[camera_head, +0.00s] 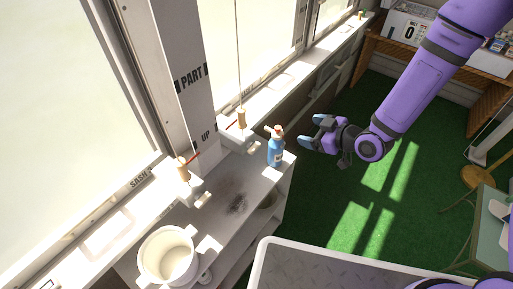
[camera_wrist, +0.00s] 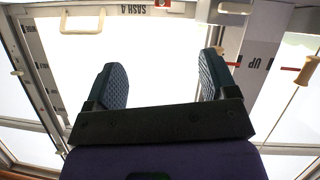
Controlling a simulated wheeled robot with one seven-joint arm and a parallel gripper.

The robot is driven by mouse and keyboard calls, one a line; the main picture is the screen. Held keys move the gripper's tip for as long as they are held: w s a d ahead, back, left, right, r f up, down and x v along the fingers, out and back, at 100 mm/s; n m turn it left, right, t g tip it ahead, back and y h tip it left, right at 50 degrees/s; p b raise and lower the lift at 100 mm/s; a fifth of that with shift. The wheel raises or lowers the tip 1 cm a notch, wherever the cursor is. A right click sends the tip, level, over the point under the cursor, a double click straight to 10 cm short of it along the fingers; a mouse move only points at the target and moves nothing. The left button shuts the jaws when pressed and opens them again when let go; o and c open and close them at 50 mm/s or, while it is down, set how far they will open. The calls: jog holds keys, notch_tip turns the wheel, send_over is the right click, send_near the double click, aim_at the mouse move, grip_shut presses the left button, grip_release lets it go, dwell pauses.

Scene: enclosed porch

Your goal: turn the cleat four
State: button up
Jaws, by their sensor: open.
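No fitting in the head view carries a readable cleat number. Two white fittings on the sill, a near one (camera_head: 203,199) and a farther one (camera_head: 253,148), may be cleats. My gripper (camera_head: 312,131) is open and empty, right of the blue bottle and apart from the sill. In the wrist view its two dark padded fingers (camera_wrist: 163,65) are spread before a bright window. A label reading SASH 4 (camera_wrist: 157,7) is at the top there. A pale fitting (camera_wrist: 235,8) is to its right; I cannot tell whether it is cleat four.
A blue bottle (camera_head: 275,150) stands at the shelf's right end, near my gripper. A white bucket (camera_head: 167,256) is at lower left. Cords with wooden pulls (camera_head: 241,118) hang by the windows. A grey tray (camera_head: 330,268) is in front. Green floor lies open under my arm.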

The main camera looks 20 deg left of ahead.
aim_at(257, 148)
jog(key=s+a+f+m+y, duration=0.1)
jog(key=s+a+f+y, duration=0.4)
jog(key=s+f, duration=0.3)
jog(key=shift+t, duration=0.3)
jog(key=x, duration=0.3)
jog(key=r+x, duration=0.1)
jog(key=x, duration=0.3)
jog(key=s+x, duration=0.1)
jog(key=x, duration=0.2)
jog(key=shift+w+a+r, duration=0.15)
jog(key=shift+a+r, duration=0.05)
jog(key=shift+a, duration=0.35)
jog(key=shift+c, duration=0.3)
jog(key=c, duration=0.9)
